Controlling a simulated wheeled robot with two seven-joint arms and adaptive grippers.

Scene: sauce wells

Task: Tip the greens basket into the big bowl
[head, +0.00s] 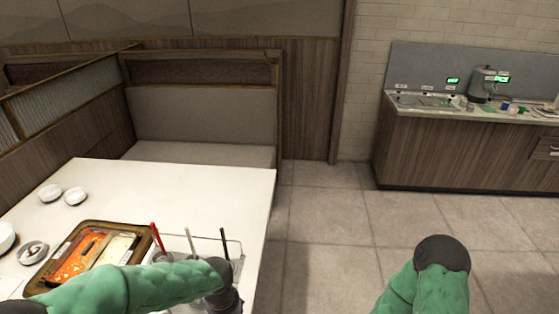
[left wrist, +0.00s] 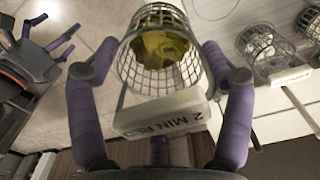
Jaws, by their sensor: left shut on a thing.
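The wire greens basket (left wrist: 130,72), with yellow-green leaves in it, shows in the left wrist view. A pale block on its handle (left wrist: 165,113) reads "2 MIN" and more. My left gripper (left wrist: 158,62) has its purple fingers on both sides and is shut on the basket's handle. The basket is not visible in the head view, where only my left forearm and dark wrist show over the table's front. My right gripper (left wrist: 48,42) is at the upper left of the left wrist view, fingers spread, empty. A white bowl (head: 5,238) is cut off at the table's left edge; I cannot tell if it is the big bowl.
The white table (head: 150,190) holds a framed pot with red and pale broth (head: 80,255), small white bowls (head: 50,192) and a wire rack (head: 235,250) with upright handles. More wire baskets (left wrist: 258,45) show in the left wrist view. A counter (head: 470,150) stands far right; floor between is clear.

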